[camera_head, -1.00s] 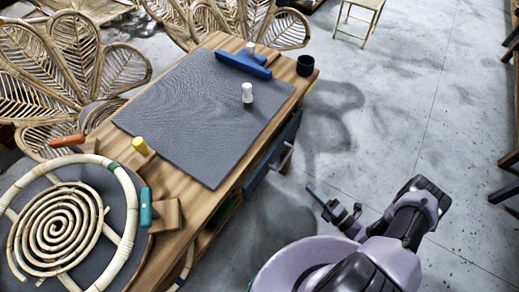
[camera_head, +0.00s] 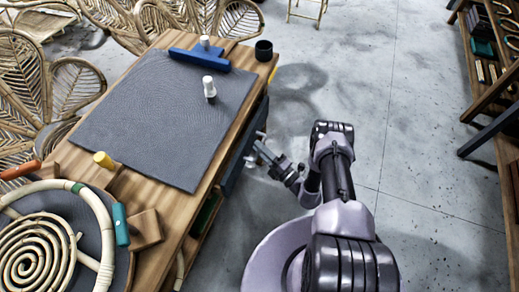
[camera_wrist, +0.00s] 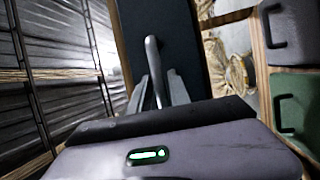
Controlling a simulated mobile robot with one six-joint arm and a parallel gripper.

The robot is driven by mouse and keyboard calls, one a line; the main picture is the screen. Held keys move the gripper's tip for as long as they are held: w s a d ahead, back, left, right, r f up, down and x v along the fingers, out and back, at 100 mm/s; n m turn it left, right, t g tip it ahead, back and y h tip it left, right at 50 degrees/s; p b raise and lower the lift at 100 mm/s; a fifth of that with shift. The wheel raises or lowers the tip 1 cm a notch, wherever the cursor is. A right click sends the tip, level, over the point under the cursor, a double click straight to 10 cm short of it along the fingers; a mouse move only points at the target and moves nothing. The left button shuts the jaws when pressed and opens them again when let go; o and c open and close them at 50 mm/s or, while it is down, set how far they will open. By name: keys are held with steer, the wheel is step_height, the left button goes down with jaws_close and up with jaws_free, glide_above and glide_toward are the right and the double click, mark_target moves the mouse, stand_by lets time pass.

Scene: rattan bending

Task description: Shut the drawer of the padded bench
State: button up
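The padded bench (camera_head: 190,165) has a wooden top with a dark grey pad (camera_head: 150,115). Its dark drawer front (camera_head: 238,158) shows along the right side, standing out a little from the bench edge; how far is hard to tell. In the wrist view, the dark drawer front (camera_wrist: 180,38) fills the top middle, with a grey bar handle (camera_wrist: 152,62). My gripper (camera_head: 257,146) is beside the drawer front at the handle. In the wrist view my gripper (camera_wrist: 160,90) has its fingers apart, with the handle between them. Contact cannot be told.
On the bench are a blue tool (camera_head: 200,58), a white peg (camera_head: 209,88), a black cup (camera_head: 263,49), a yellow-topped peg (camera_head: 103,160) and a rattan spiral (camera_head: 35,255). Shelving (camera_head: 490,70) stands at right. Grey floor between is clear. Other drawers (camera_wrist: 295,100) show at right in the wrist view.

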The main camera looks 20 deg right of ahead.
steer(key=shift+w+a, duration=0.1)
steer(key=shift+w, duration=0.05)
jaws_close()
stand_by(1.4)
